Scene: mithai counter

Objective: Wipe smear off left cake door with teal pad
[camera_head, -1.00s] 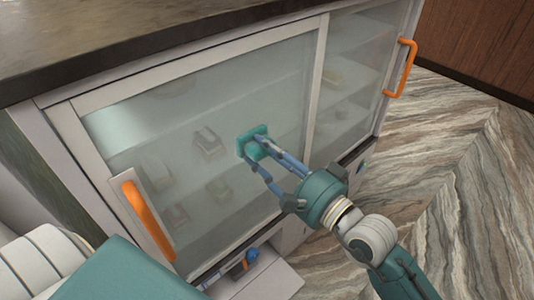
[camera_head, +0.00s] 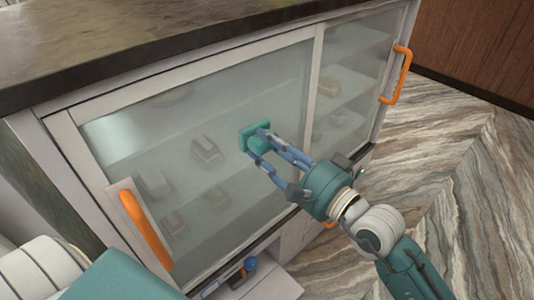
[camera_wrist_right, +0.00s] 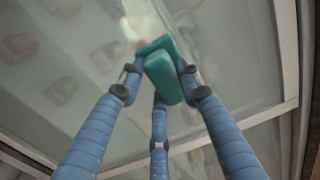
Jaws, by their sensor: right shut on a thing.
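The left cake door (camera_head: 130,120) is a glass pane in a pale frame with an orange handle (camera_head: 146,230) at its left edge. The glass looks hazy; a whitish patch shows near its upper left, and I cannot tell smear from reflection. My right gripper (camera_head: 262,146) is shut on the teal pad (camera_head: 254,134) and holds it at the glass, right of the middle. In the right wrist view the fingers hold the pad (camera_wrist_right: 163,75) against or very near the pane (camera_wrist_right: 80,50). My left gripper does not show clearly.
Blurred sweets (camera_head: 206,152) stand on shelves behind the glass. The right door (camera_head: 350,80) has its own orange handle (camera_head: 398,75). A dark countertop (camera_head: 150,40) overhangs above. A blue and orange item (camera_head: 243,271) sits low beneath the left door. Patterned floor (camera_head: 450,160) lies open at right.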

